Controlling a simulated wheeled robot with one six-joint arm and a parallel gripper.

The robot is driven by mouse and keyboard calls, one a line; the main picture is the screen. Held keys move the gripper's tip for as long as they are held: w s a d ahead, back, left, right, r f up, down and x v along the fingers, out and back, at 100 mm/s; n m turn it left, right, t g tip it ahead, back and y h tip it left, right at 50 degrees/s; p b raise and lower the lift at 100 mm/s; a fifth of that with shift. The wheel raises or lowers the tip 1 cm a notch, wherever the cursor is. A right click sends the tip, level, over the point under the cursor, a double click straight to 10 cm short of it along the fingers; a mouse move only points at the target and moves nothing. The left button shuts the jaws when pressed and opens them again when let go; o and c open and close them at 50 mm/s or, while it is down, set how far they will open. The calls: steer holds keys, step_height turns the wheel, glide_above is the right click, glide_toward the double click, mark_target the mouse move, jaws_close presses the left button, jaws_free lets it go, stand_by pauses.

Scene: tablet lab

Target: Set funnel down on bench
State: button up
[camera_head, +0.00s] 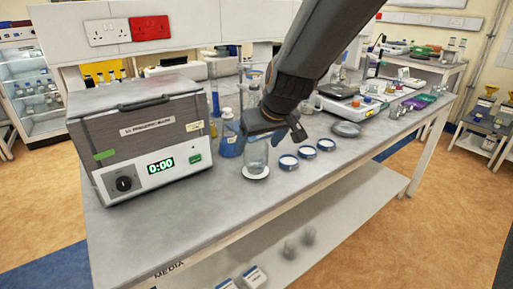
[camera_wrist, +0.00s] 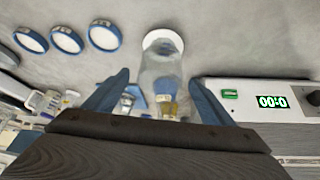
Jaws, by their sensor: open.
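A clear glass piece (camera_head: 256,155), which looks like the funnel, stands upright on the bench (camera_head: 225,213) over a white round disc (camera_head: 256,173). I cannot make out its exact shape. My gripper (camera_head: 272,138) is just above it, pointing down. In the wrist view the clear piece (camera_wrist: 161,73) lies between the two blue fingers of my gripper (camera_wrist: 160,78), with a visible gap on each side. The white disc (camera_wrist: 163,39) shows at its far end. The gripper is open. Its body hides the near part of the piece.
A grey boxy instrument (camera_head: 150,140) reading 0:00 stands at left. A blue-liquid flask (camera_head: 230,135) is close behind the glass piece. Several blue-rimmed dishes, such as this one (camera_head: 289,162), lie to the right. The bench front is clear.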

steer(key=v, duration=0.9)
steer(key=s+d+f+m+g+h, duration=0.2)
steer(key=s+d+f+m+g, duration=0.2)
steer(key=s+d+f, duration=1)
step_height(320, 180, down, 4)
steer(key=s+g, duration=0.1)
steer(key=s, duration=0.1)
steer(key=shift+s+d+r+m+g+h, duration=0.2)
steer(key=shift+s+d+m+g+h, duration=0.1)
steer(key=shift+s, duration=0.05)
